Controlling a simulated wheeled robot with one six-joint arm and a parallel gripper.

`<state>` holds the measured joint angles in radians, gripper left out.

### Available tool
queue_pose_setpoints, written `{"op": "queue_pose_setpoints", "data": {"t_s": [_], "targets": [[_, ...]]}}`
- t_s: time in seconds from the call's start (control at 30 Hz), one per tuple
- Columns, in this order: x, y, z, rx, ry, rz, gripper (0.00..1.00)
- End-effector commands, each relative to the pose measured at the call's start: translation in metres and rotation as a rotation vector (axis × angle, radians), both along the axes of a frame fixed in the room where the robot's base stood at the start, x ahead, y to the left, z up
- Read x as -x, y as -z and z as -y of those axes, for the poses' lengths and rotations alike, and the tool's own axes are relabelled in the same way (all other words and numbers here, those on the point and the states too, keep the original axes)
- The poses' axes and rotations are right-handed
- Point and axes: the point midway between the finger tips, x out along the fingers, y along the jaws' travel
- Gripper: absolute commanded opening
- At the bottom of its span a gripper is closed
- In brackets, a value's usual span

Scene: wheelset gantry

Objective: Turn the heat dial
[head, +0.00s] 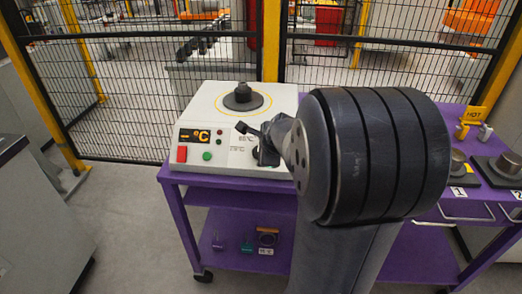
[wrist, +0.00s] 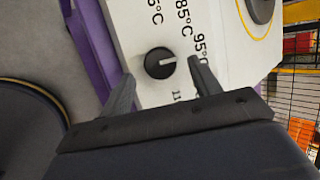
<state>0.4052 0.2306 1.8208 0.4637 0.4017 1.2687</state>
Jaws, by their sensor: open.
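The heat dial (wrist: 160,64) is a round black knob with a white pointer mark, on the white front panel of the heater (head: 190,158). In the wrist view its mark points right, roughly toward the 95°C label (wrist: 200,47). An 85°C label (wrist: 183,18) and parts of other labels show around it. My gripper (wrist: 161,72) is open, with one finger on each side of the dial. I see gaps beside the knob, but cannot tell its depth from the fingertips. In the head view my gripper (head: 255,142) is at the panel's right part and largely hides the dial.
The heater stands on a purple cart (head: 200,190). Its panel has a lit °C display (head: 194,136), a red switch (head: 182,154) and a green button (head: 207,156). A dark round piece (head: 243,96) sits on top. A HOT sign (head: 474,115) is at right. Mesh fencing (head: 150,110) stands behind.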

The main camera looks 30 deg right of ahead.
Motion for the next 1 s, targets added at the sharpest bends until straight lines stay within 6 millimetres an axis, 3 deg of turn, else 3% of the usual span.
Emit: {"op": "queue_pose_setpoints", "data": {"t_s": [0.2,0.43,1.0], "targets": [[0.028,-0.034,-0.004,0.002,0.001,0.005,0.59],[0.049,-0.056,-0.007,0.002,0.002,0.003,0.59],[0.055,-0.061,-0.008,0.0,0.0,0.0,0.59]]}}
